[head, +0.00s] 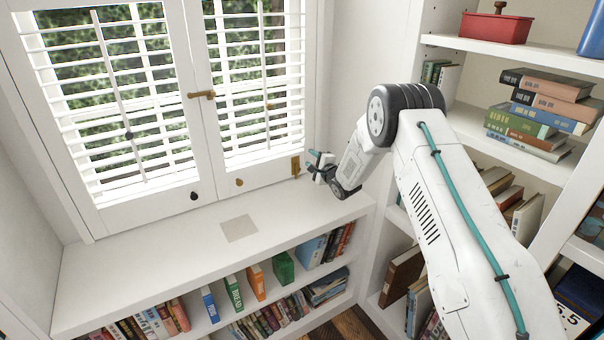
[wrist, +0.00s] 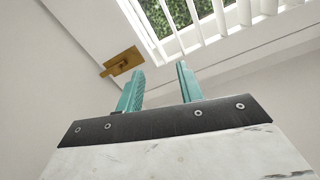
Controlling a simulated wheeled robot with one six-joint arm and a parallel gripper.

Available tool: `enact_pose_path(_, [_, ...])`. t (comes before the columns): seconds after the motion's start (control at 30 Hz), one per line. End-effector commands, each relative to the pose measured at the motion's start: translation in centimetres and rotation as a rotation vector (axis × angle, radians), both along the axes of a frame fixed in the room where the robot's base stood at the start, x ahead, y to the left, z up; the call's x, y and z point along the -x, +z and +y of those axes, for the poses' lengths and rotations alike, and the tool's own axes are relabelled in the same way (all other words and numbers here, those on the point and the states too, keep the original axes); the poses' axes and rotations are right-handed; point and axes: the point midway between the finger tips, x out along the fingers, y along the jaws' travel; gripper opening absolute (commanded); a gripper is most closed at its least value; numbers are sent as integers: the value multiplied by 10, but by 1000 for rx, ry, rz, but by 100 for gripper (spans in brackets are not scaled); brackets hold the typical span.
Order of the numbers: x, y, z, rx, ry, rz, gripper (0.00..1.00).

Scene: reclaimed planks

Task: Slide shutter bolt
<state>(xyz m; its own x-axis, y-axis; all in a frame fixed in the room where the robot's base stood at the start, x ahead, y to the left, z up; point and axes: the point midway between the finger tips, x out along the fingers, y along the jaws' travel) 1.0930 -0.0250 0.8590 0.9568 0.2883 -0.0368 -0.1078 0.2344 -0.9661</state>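White louvred shutters (head: 213,150) stand closed over the window. A small brass bolt (head: 296,165) sits at the lower right corner of the right shutter. It also shows in the wrist view (wrist: 123,62) as a brass plate with a short bar reaching to the left. My gripper (head: 315,161) is just right of the bolt, above the sill. In the wrist view its teal fingers (wrist: 160,82) are apart with nothing between them. The bolt lies beyond and left of the left finger, and I see no contact.
A brass latch (head: 201,94) sits where the shutters meet, with small knobs below. The white sill (head: 150,262) is clear except for a flat beige square (head: 239,228). Bookshelves stand below it and at the right (head: 545,62), close to my arm.

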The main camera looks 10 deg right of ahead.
Motion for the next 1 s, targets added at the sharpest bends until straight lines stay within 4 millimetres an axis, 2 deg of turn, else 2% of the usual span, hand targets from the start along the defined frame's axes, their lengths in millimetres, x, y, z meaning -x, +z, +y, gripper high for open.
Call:
enact_pose_path(0.03, [-1,-8,1,-28,8,-8,37])
enact_pose_path(0.27, [0,-30,3,-68,21,-17,37])
enact_pose_path(0.6, [1,-100,3,-66,21,-16,37])
enact_pose_path(0.8, [-40,-97,16,-64,21,-20,37])
enact_pose_path(1.0, [-64,-96,24,-64,21,-19,37])
